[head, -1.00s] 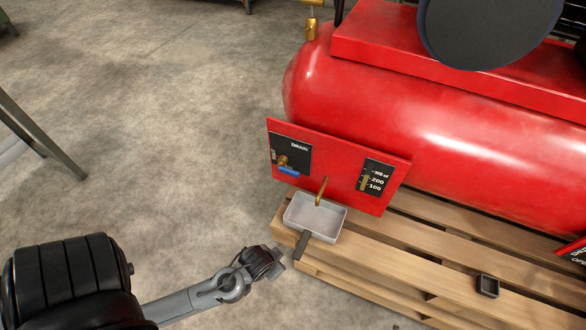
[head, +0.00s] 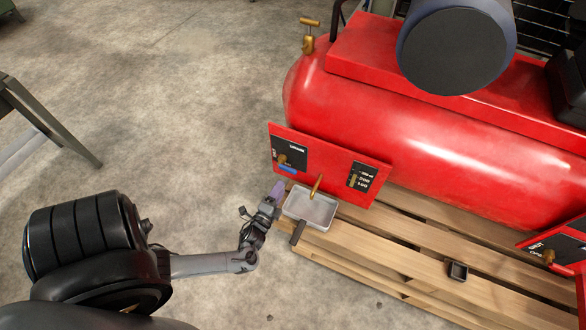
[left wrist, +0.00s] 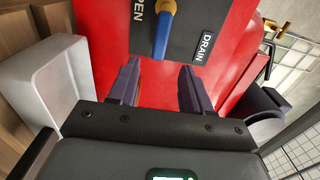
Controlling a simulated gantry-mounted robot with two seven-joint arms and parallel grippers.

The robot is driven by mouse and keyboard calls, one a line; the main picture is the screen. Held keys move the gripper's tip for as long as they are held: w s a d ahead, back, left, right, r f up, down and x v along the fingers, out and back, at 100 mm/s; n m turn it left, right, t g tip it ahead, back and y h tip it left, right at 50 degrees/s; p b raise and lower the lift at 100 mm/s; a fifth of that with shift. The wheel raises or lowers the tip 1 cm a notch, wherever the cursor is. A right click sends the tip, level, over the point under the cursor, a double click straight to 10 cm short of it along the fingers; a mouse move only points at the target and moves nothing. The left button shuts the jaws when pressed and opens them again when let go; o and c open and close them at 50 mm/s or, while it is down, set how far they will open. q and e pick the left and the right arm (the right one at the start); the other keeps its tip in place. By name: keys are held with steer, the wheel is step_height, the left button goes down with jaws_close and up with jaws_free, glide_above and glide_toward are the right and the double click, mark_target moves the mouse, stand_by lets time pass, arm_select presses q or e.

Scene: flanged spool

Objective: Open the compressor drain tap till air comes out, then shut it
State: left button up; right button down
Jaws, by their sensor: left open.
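The red compressor (head: 440,135) lies on a wooden pallet, with a red panel at its lower front. The drain tap (head: 287,165) sits on a black plate labelled DRAIN, with a brass body and a blue handle. In the left wrist view the blue tap handle (left wrist: 163,35) points down toward my gripper, between the words OPEN and DRAIN. My left gripper (head: 277,190) is open just below and in front of the tap; its two fingers (left wrist: 158,88) are spread on either side of the handle's line, apart from it. My right gripper is not in view.
A grey tray with a dark handle (head: 312,208) sits under a brass outlet pipe (head: 317,184), close beside my left gripper. A small dark box (head: 457,270) sits on the pallet (head: 400,262).

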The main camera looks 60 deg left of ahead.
mark_target(289, 172)
arm_select(q)
steer(key=b+x, duration=0.3)
steer(key=x, duration=0.5)
steer(key=shift+w+a+f+b, duration=0.1)
steer(key=shift+w+a+b, duration=0.15)
steer(key=shift+b, duration=0.05)
steer(key=shift+w+a, duration=0.4)
steer(key=shift+w, duration=0.2)
jaws_close()
